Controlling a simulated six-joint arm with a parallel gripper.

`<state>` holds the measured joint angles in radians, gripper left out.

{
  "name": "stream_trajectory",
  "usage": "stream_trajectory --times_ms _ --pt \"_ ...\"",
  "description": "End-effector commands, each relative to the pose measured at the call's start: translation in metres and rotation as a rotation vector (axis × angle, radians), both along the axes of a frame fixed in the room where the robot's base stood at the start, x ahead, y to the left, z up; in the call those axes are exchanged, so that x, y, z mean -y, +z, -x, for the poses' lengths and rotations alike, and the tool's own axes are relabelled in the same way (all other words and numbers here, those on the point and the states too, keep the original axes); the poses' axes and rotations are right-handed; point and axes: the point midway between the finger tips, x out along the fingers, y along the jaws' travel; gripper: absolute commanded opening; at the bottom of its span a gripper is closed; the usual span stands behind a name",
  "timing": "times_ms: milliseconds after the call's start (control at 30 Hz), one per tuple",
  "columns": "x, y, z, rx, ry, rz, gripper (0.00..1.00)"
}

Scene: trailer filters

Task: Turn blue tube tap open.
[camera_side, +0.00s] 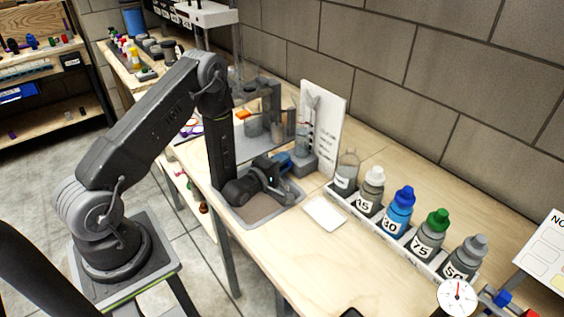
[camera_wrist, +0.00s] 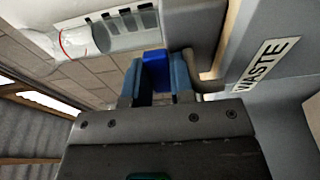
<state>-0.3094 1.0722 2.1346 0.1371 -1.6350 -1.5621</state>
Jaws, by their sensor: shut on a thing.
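The blue tube tap (camera_wrist: 155,72) sits between the two fingers of my gripper (camera_wrist: 157,64) in the wrist view. The fingers are shut on it, one on each side, and cover parts of it. In the side view my gripper (camera_side: 277,172) reaches low over the bench by the sink edge, and a small blue part (camera_side: 284,160) shows behind it. I cannot tell the tap's turn angle from these views.
A grey sink (camera_side: 258,212) lies under my wrist. A label reading WASTE (camera_wrist: 265,65) is right of my gripper in the wrist view. A white board (camera_side: 327,125) stands behind. A rack of several bottles (camera_side: 388,237) is at right, and a white pad (camera_side: 324,213) lies in front.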

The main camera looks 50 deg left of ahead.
Motion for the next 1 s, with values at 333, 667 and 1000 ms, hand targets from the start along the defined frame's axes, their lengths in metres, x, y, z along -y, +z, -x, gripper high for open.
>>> stream_trajectory --times_ms 333,667,1000 --pt "0.0014 0.0001 -0.0001 0.000 0.092 0.002 0.00" --pt "0.0013 0.0001 -0.0001 0.001 0.091 0.001 0.33" --pt "0.0010 0.0001 0.0000 0.000 0.092 0.000 0.48"
